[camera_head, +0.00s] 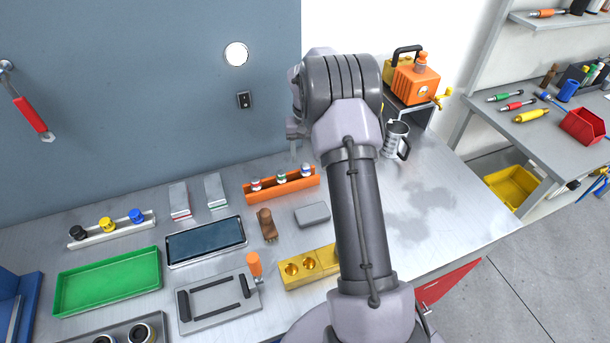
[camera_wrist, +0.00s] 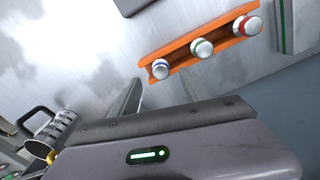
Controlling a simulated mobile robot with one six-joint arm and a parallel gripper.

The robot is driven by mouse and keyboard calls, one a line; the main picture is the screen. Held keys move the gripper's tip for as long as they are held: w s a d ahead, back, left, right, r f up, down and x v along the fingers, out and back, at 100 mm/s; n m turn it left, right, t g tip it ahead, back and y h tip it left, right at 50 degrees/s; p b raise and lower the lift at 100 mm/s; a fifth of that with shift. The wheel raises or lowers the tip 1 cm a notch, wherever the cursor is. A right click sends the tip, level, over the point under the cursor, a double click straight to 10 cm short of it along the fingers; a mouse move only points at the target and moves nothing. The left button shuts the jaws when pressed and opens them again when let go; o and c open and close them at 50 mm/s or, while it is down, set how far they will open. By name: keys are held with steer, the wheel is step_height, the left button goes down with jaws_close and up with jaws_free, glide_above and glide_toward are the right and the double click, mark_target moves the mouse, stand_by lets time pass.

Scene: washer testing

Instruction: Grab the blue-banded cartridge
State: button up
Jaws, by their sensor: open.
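The blue-banded cartridge (camera_head: 306,171) stands at the right end of an orange rack (camera_head: 284,190) on the metal bench. In the wrist view the blue-banded cartridge (camera_wrist: 160,69) is at the near end of the rack (camera_wrist: 185,62), its silver top showing. A green-banded cartridge (camera_wrist: 202,48) and a red-banded cartridge (camera_wrist: 246,26) stand beside it in the rack. My gripper (camera_wrist: 163,92) is open and empty, with its fingers apart near the blue-banded cartridge and not around it. In the head view my arm partly hides the gripper (camera_head: 297,135).
A grey box (camera_head: 312,214), a brown object (camera_head: 266,224) and a gold block (camera_head: 308,267) lie in front of the rack. A metal mug (camera_head: 396,140) stands to the right. A wall (camera_head: 150,90) rises behind. The bench's right side is largely clear.

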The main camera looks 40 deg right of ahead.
mark_target(306, 166)
step_height(306, 166, down, 5)
steer(key=shift+a+f+b, duration=0.15)
steer(key=shift+f+b, duration=0.05)
steer(key=shift+b, duration=0.85)
steer(key=shift+r, duration=0.15)
